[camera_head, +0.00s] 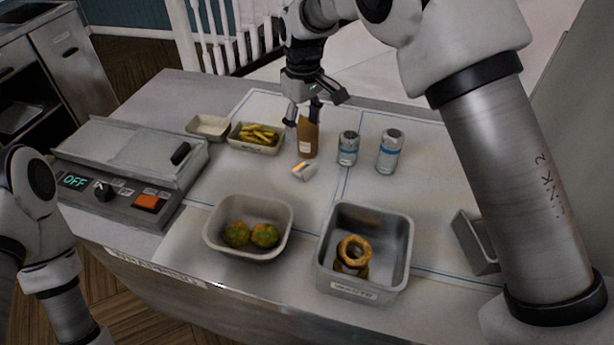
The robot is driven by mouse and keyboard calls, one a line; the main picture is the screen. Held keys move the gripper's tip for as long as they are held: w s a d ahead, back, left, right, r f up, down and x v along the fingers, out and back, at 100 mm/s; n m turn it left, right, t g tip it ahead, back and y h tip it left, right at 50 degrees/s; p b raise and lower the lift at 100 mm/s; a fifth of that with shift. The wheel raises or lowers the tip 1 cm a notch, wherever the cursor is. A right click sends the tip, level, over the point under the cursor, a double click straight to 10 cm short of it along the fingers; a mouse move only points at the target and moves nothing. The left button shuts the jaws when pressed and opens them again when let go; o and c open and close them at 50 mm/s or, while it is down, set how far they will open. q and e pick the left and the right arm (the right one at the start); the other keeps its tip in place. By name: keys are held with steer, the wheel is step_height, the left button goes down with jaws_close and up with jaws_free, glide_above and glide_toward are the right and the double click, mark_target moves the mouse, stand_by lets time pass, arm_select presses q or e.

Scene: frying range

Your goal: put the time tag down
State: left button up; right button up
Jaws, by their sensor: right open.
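A small white tag with an orange and yellow band (304,170), which looks like the time tag, lies tilted on the white worktop near the middle. My right gripper (302,114) is open and points down behind it. Its fingertips are at the top of a brown packet (308,140) with a pale label, which stands just behind the tag. I cannot tell whether the fingers touch the packet. Nothing shows held between the fingers. My left arm shows at the left edge, but its gripper is out of view.
A fryer unit (150,150) reading OFF stands left. A tray of fries (243,146) and a small empty tray (208,126) are behind. Two cans (389,152) stand right. A bowl with two green-orange balls (220,248) and a ring tin (325,270) are in front.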

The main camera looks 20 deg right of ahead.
mark_target(302, 168)
steer(key=f+p, duration=0.1)
steer(key=f, duration=0.3)
steer(key=f+p, duration=0.1)
steer(key=f, duration=0.3)
steer(key=f+p, duration=0.1)
steer(key=f, duration=0.3)
steer(key=shift+w+a+f, duration=0.2)
steer(key=shift+w+f, duration=0.05)
steer(key=shift+f, duration=0.3)
steer(key=shift+d, duration=0.1)
steer(key=shift+c, duration=0.7)
steer(key=c, duration=0.7)
steer(key=shift+r, duration=0.15)
